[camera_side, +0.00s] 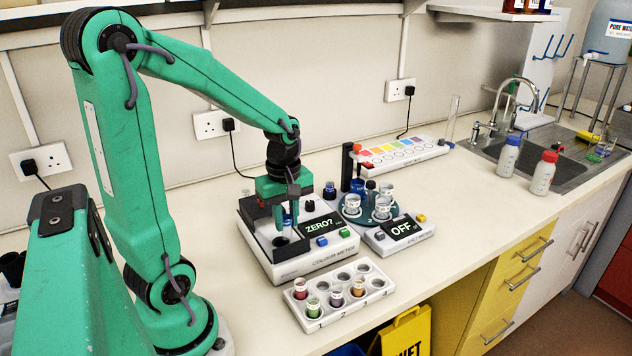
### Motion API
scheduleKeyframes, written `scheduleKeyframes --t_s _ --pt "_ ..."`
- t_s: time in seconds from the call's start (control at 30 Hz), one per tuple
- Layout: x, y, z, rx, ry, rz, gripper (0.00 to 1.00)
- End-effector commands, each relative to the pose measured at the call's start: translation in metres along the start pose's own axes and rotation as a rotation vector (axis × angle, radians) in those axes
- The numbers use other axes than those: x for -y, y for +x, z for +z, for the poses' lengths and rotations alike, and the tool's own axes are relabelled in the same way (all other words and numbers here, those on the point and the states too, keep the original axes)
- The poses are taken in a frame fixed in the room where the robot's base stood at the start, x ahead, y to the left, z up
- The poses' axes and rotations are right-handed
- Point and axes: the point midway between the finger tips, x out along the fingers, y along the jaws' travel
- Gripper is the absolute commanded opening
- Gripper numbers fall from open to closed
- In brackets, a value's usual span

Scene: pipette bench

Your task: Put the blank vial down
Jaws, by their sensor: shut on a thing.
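My gripper (285,210) points down over the left part of the white colorimeter (312,262). It is shut on a small clear vial (287,221) with a bit of blue showing, taken to be the blank vial; the fingers hide much of it. Below the vial is the dark round well (281,241) of the colorimeter. I cannot tell whether the vial's bottom is in the well or just above it. The colorimeter's display (319,226) reads "ZERO?".
A white rack (345,308) in front holds several coloured vials and has empty holes. Right of the colorimeter stands a second instrument (403,240) reading "OFF", with a round carousel of containers (370,214). A colour chart block (402,154) lies behind.

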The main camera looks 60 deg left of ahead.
Motion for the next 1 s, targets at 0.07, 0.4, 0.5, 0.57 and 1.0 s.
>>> scheduleKeyframes --t_s 0.07,0.4,0.5,0.57,1.0 --pt "0.000 0.008 -0.013 0.002 -0.006 -0.003 0.00" --pt "-0.001 0.025 -0.042 0.000 -0.001 0.000 0.00" --pt "-0.001 0.025 -0.042 0.000 0.000 0.001 0.00" --pt "-0.001 0.025 -0.042 0.000 0.001 0.001 0.00" --pt "-0.001 0.062 -0.042 0.001 0.001 -0.002 0.00"
